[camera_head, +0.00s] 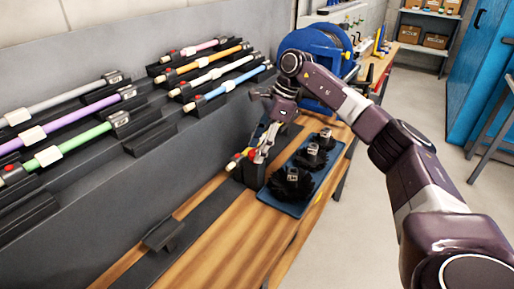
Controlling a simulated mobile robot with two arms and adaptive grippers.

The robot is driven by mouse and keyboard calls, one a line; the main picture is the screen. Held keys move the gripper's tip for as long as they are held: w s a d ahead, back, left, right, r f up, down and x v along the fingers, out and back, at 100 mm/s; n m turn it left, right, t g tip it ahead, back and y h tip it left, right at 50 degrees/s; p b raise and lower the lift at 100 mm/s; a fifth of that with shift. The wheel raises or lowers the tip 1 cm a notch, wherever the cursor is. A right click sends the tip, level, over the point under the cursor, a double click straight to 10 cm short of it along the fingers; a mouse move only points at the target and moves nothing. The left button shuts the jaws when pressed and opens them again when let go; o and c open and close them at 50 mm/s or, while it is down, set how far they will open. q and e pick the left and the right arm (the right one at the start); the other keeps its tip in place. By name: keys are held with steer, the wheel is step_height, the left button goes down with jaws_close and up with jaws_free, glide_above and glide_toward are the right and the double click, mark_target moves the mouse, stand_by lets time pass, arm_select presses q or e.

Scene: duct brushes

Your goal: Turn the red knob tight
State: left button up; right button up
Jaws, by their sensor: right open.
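A small red knob (237,157) shows at a dark holder block (247,172) on the workbench, beside small yellow and white parts. My right gripper (263,148) points down just right of the knob, over the holder. Its fingers are apart, and one looks very close to the white and yellow parts; I cannot tell whether they touch. The fingers partly hide the top of the holder. My left gripper is not in view.
A blue tray (268,198) with black round brushes (292,184) lies right of the holder. A blue hose reel (318,60) stands behind. Coloured rods (60,150) rest in racks on the grey panel at left. A dark bracket (163,233) stands on the bench in front.

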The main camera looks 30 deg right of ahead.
steer(key=shift+a+f, duration=0.15)
steer(key=shift+f, duration=0.1)
steer(key=c, duration=1.1)
